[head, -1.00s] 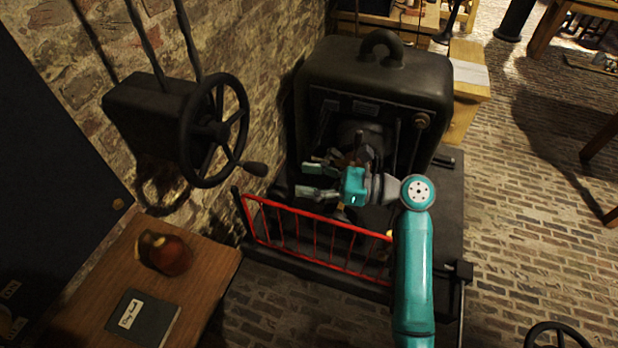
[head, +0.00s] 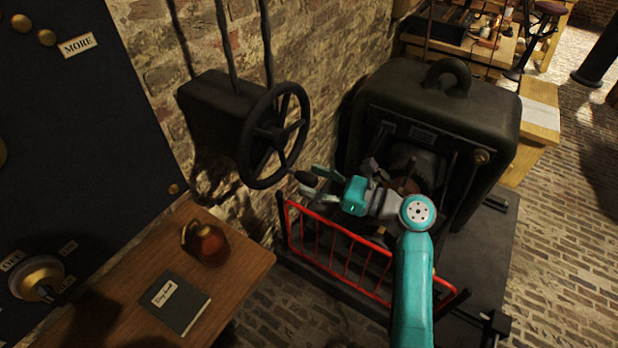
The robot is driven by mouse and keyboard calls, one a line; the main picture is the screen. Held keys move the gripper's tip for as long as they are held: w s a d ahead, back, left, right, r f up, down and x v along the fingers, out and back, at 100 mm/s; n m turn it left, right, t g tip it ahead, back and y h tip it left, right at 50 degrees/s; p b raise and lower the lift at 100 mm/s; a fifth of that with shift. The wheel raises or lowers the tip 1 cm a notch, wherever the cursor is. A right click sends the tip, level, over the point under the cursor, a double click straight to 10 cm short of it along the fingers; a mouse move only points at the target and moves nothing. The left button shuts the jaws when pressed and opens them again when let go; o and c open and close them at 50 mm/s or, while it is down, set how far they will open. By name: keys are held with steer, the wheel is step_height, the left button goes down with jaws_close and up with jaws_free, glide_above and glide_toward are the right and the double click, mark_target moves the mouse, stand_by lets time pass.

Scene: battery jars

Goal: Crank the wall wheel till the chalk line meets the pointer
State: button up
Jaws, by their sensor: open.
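The wall wheel (head: 273,136) is a black spoked handwheel on a dark box (head: 212,108) fixed to the brick wall. Its crank handle (head: 305,178) sticks out at the wheel's lower right. My gripper (head: 318,183) is teal and open, its fingers pointing left. In the picture the fingertips are right at the handle's end; I cannot tell whether they touch it or straddle it. Neither the chalk line nor the pointer can be made out.
A red railing (head: 335,255) stands below my arm, before a large black machine (head: 440,110). A wooden table (head: 240,262) at lower left holds a reddish-brown jug (head: 207,243) and a dark book (head: 175,303). A dark panel (head: 80,130) with brass fittings is at left.

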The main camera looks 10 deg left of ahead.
steer(key=shift+w+a, duration=0.2)
steer(key=shift+a, duration=0.65)
jaws_close()
steer(key=shift+s+a, duration=0.1)
